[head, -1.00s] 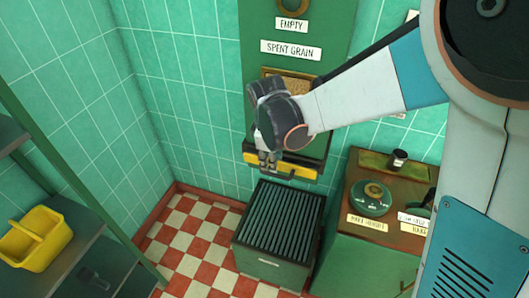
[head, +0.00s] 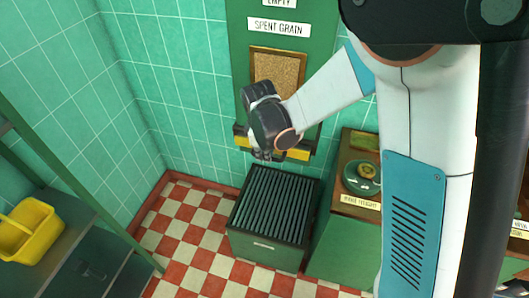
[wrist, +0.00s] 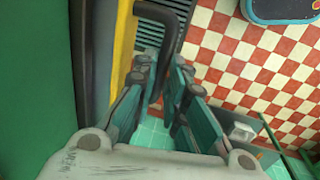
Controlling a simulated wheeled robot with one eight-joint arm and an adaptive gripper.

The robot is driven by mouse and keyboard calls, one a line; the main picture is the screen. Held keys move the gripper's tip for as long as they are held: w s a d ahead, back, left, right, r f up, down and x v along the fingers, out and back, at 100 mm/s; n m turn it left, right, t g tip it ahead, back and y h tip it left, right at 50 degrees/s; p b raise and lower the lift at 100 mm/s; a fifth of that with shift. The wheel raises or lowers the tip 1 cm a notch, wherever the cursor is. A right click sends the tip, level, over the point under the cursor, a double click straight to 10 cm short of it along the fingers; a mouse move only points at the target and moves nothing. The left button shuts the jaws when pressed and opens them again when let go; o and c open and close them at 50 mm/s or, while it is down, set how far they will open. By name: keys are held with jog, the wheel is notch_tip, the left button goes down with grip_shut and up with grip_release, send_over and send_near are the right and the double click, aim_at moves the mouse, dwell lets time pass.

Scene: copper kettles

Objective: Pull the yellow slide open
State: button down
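The yellow slide (head: 297,155) is a horizontal yellow bar low on the green panel, under the spent grain window. It also shows in the wrist view as a yellow strip (wrist: 123,45). A dark bar handle (wrist: 172,38) stands out from it. My gripper (head: 264,155) is at the slide's front and covers its middle. In the wrist view, the fingertips of my gripper (wrist: 160,75) lie close on both sides of the handle and look shut on it. The exact contact is partly hidden by the fingers.
A slatted green box (head: 268,215) stands on the checkered floor below the slide. A green cabinet (head: 335,245) with a round green object (head: 362,180) is at the right. A yellow basket (head: 30,232) sits on a shelf at the left. Floor is clear between shelf and box.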

jog(key=s+a+b, duration=0.1)
jog(key=s+a, duration=0.2)
jog(key=s, duration=0.5)
jog(key=shift+s, duration=0.25)
jog(key=c, duration=1.6)
grip_release()
jog(key=shift+c, duration=0.2)
jog(key=shift+w, duration=0.1)
